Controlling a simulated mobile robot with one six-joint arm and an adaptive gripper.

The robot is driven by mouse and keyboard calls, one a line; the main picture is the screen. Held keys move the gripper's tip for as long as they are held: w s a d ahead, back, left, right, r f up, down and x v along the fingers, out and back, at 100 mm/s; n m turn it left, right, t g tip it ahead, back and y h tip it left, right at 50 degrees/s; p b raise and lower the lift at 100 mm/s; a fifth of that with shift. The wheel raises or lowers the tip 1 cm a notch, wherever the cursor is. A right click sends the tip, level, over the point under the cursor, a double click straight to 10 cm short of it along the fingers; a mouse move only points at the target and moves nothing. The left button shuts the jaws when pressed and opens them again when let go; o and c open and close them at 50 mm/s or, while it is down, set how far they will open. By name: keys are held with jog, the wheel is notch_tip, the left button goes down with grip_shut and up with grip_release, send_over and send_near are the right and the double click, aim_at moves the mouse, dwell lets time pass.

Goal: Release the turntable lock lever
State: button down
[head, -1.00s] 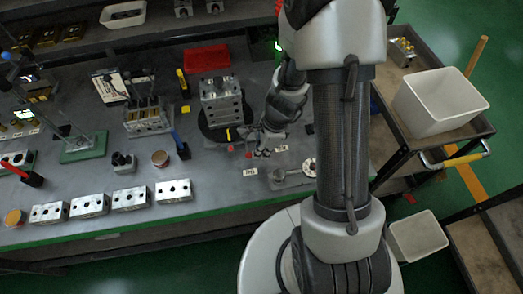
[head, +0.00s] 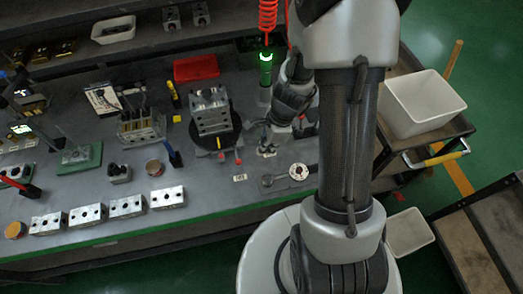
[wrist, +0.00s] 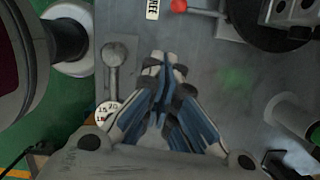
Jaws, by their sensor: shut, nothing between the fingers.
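The turntable (head: 232,140) is a black disc on the bench, with a grey metal valve block (head: 210,110) standing on it. A short lever with a red knob (head: 238,161) sticks out at its front right edge. In the wrist view the red knob (wrist: 179,5) and its metal rod lie at the top edge, beside the dark disc (wrist: 245,20). My gripper (head: 267,151) is to the right of the lever, apart from it. In the wrist view my gripper (wrist: 167,62) is shut and empty above bare bench, its tips below the red knob in the picture.
A grey ball-ended handle (wrist: 113,54) and a round white dial (wrist: 107,112) lie left of my gripper. A lit green lamp post (head: 265,68) stands behind it. Several metal blocks (head: 127,206) line the front edge. A red tray (head: 196,68) sits behind the turntable.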

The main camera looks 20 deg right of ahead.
jog(key=p+v, duration=0.1)
jog(key=v, duration=0.3)
jog(key=shift+d+r, duration=0.1)
jog(key=shift+r, duration=0.2)
jog(key=s+a+r+n+t, duration=0.1)
jog(key=a+r+n, duration=0.2)
jog(key=r+n, duration=0.3)
jog(key=s+a+r+n+t, duration=0.15)
jog(key=r+n, duration=0.25)
jog(key=r, duration=0.4)
jog(key=s+a+r+n+t+h+b, duration=0.1)
jog(key=s+a+r+n+h, duration=0.1)
jog(key=s+r+n, duration=0.8)
jog(key=shift+s+a+n, duration=0.25)
jog(key=shift+s+n, duration=0.25)
jog(key=shift+n, duration=0.2)
